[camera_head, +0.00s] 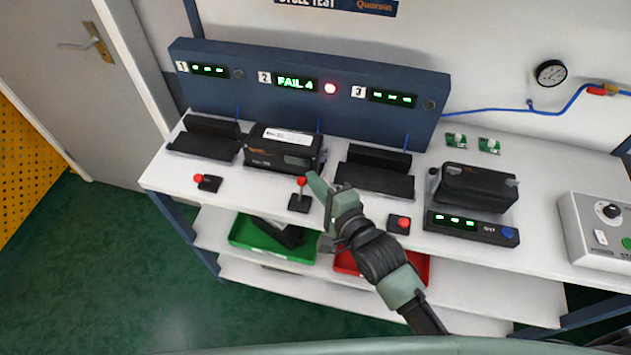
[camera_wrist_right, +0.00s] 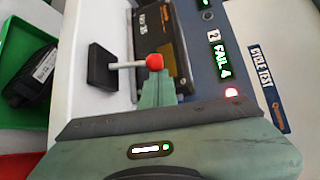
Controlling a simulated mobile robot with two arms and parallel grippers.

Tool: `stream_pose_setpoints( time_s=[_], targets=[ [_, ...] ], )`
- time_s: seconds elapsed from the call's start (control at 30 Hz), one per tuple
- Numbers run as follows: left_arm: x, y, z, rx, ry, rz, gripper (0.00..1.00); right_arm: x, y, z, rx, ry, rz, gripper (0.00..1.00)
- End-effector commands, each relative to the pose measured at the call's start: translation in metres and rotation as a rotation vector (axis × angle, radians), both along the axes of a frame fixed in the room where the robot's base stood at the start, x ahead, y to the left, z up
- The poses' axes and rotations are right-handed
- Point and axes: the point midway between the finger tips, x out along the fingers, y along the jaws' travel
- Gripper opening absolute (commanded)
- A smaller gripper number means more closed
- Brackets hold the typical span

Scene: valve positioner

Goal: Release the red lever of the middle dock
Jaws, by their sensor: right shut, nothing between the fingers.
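The middle dock's red lever (camera_head: 301,182) stands upright on its small black base at the bench's front edge. In the right wrist view, its red knob (camera_wrist_right: 155,62) sits on a pale stem, just beyond my fingertips. My right gripper (camera_head: 318,184) is shut and empty, close beside the knob on its right; I cannot tell whether they touch. Its closed fingers also show in the right wrist view (camera_wrist_right: 157,90). The middle dock holds a black positioner (camera_head: 284,151) with a white label. Its display (camera_head: 295,83) reads "FAIL 4" beside a lit red lamp (camera_head: 330,88). My left gripper is not in view.
The left dock (camera_head: 205,142) and right dock (camera_head: 375,178) are empty; their red levers (camera_head: 199,178) (camera_head: 404,222) sit low. Another black unit (camera_head: 478,188) stands on a tester at right. A green tray (camera_head: 262,245) and red tray (camera_head: 345,262) lie on the shelf below.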

Motion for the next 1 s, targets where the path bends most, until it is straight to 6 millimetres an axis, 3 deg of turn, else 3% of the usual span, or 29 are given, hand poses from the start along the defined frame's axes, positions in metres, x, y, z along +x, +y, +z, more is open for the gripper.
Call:
stream_pose_setpoints(
  time_s=[0.57, 0.63, 1.0],
  targets=[
    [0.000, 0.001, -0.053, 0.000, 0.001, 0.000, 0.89, -0.024, 0.008, -0.001, -0.137, -0.417, 0.002, 0.00],
    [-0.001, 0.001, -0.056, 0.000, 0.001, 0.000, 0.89, -0.027, 0.009, 0.000, -0.156, -0.477, 0.003, 0.00],
    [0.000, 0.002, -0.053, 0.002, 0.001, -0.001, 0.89, -0.027, 0.009, 0.002, -0.151, -0.465, 0.002, 0.00]
  ],
)
